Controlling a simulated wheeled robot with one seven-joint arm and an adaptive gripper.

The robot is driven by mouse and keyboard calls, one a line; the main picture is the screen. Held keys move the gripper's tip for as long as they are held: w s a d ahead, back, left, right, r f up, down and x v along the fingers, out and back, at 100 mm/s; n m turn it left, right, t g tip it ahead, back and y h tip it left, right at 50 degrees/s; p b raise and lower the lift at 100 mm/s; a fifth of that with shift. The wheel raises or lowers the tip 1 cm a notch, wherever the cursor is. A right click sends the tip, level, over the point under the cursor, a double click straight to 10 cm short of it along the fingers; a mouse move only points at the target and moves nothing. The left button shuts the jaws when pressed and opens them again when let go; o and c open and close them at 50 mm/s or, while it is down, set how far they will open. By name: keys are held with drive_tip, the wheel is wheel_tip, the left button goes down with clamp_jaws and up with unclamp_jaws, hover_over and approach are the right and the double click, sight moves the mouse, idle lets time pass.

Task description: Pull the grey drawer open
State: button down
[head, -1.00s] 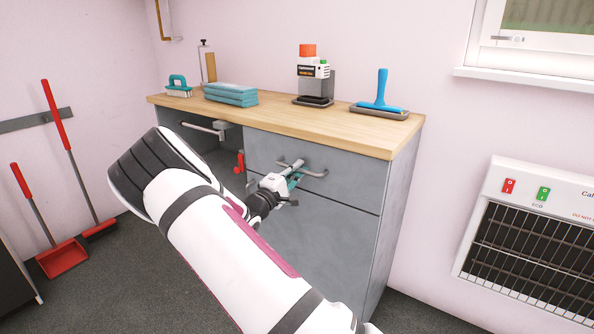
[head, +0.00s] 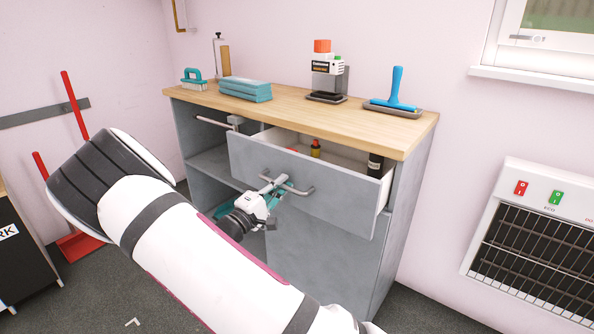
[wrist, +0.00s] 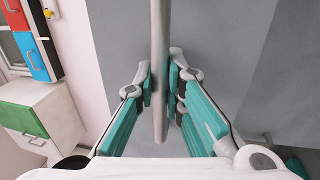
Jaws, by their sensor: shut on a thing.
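The grey drawer (head: 325,200) is pulled part of the way out of the cabinet, under the wooden top. Inside it I see a small red-and-yellow item (head: 315,148) and a dark bottle (head: 375,164). My gripper (head: 272,187) is at the drawer's bar handle (head: 298,190), shut on it. In the wrist view the teal-padded fingers of my gripper (wrist: 161,85) stand on both sides of the handle bar (wrist: 159,40), against the grey front. The drawer's back part is hidden under the worktop.
The worktop (head: 285,112) carries teal cloths (head: 245,89), a brush (head: 194,79), a dispenser (head: 325,75) and a blue roller on a tray (head: 395,95). An open shelf space (head: 212,165) is left of the drawer. A heater (head: 535,250) is on the right wall.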

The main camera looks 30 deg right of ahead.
drive_tip(key=r+p+v, duration=0.1)
drive_tip(key=r+v, duration=0.1)
drive_tip(key=v, duration=1)
drive_tip(key=shift+s+a+p, duration=0.2)
drive_tip(key=shift+a+p, duration=0.15)
drive_tip(key=shift+a, duration=0.25)
drive_tip(key=shift+r, duration=0.1)
drive_tip(key=c, duration=1.7)
unclamp_jaws()
drive_tip(key=shift+o, duration=0.2)
drive_tip(key=v, duration=1.2)
